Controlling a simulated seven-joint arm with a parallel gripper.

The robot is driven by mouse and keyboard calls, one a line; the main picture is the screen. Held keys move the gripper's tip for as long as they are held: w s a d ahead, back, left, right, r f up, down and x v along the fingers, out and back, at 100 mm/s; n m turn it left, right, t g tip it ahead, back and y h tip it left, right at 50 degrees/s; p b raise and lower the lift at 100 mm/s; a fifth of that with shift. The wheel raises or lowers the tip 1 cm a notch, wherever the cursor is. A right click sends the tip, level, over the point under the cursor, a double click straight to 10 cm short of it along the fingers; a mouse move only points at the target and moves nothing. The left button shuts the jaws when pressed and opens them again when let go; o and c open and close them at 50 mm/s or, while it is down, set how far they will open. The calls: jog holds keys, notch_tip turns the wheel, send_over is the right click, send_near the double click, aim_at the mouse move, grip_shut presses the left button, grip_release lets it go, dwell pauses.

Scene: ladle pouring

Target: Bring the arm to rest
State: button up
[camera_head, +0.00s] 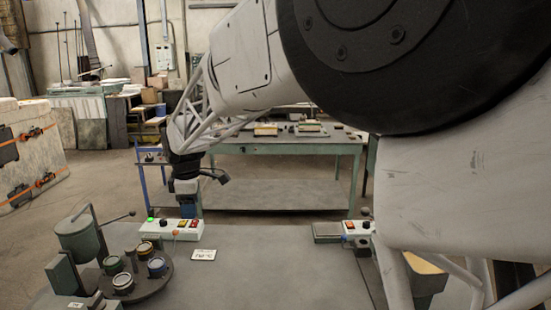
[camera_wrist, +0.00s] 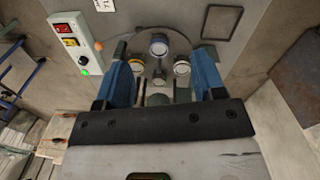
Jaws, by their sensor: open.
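My gripper (camera_wrist: 163,80) shows in the wrist view with its two blue fingers apart and nothing between them. In the head view my gripper (camera_head: 188,200) points down at the far edge of the grey table (camera_head: 255,265), just behind the switch box with the lit green button. My large arm links cover the upper right of the head view. A round dark turntable (camera_head: 150,284) with several small round cups stands at the table's left, and it also shows beyond my fingers in the wrist view.
A green pot (camera_head: 78,238) on a stand is beside the turntable. The switch box (camera_head: 172,229) is close to my gripper. A second switch box (camera_head: 357,228) stands at the right. The table's middle is mostly clear. A green workbench (camera_head: 290,148) stands behind.

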jog(key=s+d+r+m, duration=0.25)
jog(key=s+d, duration=0.25)
jog(key=d, duration=0.4)
jog(key=s+d+r+m+t, duration=0.1)
jog(key=s+d+m, duration=0.35)
jog(key=d, duration=0.45)
jog(key=s+d+r+m, duration=0.1)
jog(key=s+d+m, duration=0.3)
jog(key=d, duration=0.5)
jog(key=s+d+f+m, duration=0.3)
jog(key=s+d, duration=0.4)
jog(key=s, duration=0.4)
jog(key=s+d+f+m+t, duration=0.1)
jog(key=s+d+f+m, duration=0.1)
jog(key=s+d+m, duration=0.4)
jog(key=s+d, duration=0.2)
jog(key=s, duration=0.3)
jog(key=shift+s+f+h, duration=0.25)
jog(key=shift+f+h, duration=0.05)
jog(key=shift+f, duration=0.1)
jog(key=shift+c, duration=0.3)
